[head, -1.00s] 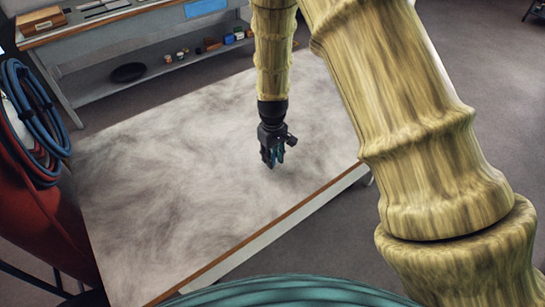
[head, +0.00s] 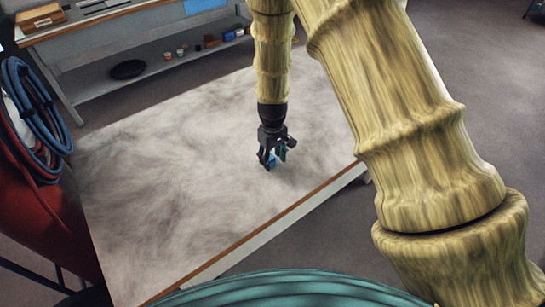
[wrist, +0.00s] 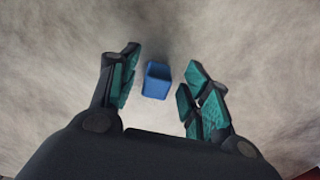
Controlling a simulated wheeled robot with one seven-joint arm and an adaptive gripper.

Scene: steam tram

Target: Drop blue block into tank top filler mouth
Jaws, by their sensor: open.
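The blue block (wrist: 157,80) sits on the pale mottled tabletop (head: 160,190). In the wrist view it lies between the two teal-padded fingers of my gripper (wrist: 158,88), nearer the left finger, with a gap on each side. In the head view my gripper (head: 273,158) points down at the table, and the blue block (head: 271,159) shows partly between its fingers. The gripper is open and not holding the block. I cannot make out a tank top filler mouth in these views.
A red rounded body (head: 38,215) with coiled blue hoses (head: 38,120) stands at the table's left. A grey workbench (head: 140,45) with small items on its lower shelf is behind. The tabletop around the block is clear.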

